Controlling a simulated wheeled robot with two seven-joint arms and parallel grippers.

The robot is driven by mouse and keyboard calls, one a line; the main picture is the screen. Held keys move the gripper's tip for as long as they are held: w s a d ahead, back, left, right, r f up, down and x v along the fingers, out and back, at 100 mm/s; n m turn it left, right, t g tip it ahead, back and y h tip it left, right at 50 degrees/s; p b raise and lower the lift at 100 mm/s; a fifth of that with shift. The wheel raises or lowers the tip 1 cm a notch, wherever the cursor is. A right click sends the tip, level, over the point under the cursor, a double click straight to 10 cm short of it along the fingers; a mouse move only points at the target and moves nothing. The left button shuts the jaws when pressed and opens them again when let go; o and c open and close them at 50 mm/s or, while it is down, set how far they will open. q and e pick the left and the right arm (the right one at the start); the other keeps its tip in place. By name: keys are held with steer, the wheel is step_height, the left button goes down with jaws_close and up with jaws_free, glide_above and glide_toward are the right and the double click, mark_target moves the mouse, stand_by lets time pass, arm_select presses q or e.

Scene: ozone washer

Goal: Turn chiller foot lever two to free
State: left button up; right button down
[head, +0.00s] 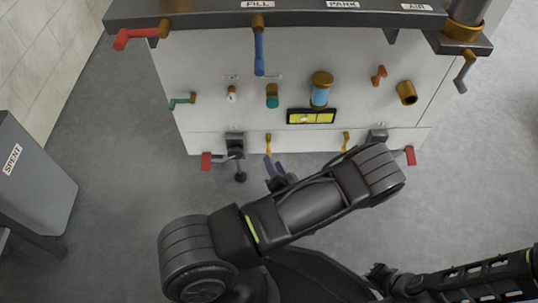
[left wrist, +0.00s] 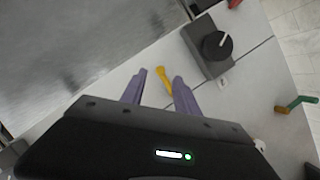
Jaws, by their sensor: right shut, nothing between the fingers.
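The machine's low front carries two yellow levers, a left one (head: 268,143) and a right one (head: 346,140), and two red-ended levers at its feet, left (head: 206,160) and right (head: 410,155). No readable label shows which is foot lever two. My left gripper (head: 275,171) has purple fingers and is just below the left yellow lever. In the left wrist view the gripper (left wrist: 158,88) is open, with a yellow lever (left wrist: 163,78) showing between its fingertips; contact cannot be told. My right gripper (head: 383,277) is shut and empty at the lower right, away from the machine.
Green (head: 182,101), blue (head: 259,52) and orange (head: 379,75) handles stick out higher up. A grey SPENT bin (head: 35,180) stands at left. The floor between is clear.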

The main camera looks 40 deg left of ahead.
mark_target(269, 153)
arm_select(q)
steer(key=b+x, duration=0.2)
steer(key=x, duration=0.3)
steer(key=shift+a+f, duration=0.1)
steer(key=shift+f, duration=0.05)
steer(key=shift+w+a, duration=0.25)
steer(key=shift+a, duration=0.05)
steer(key=shift+c, duration=0.3)
jaws_close()
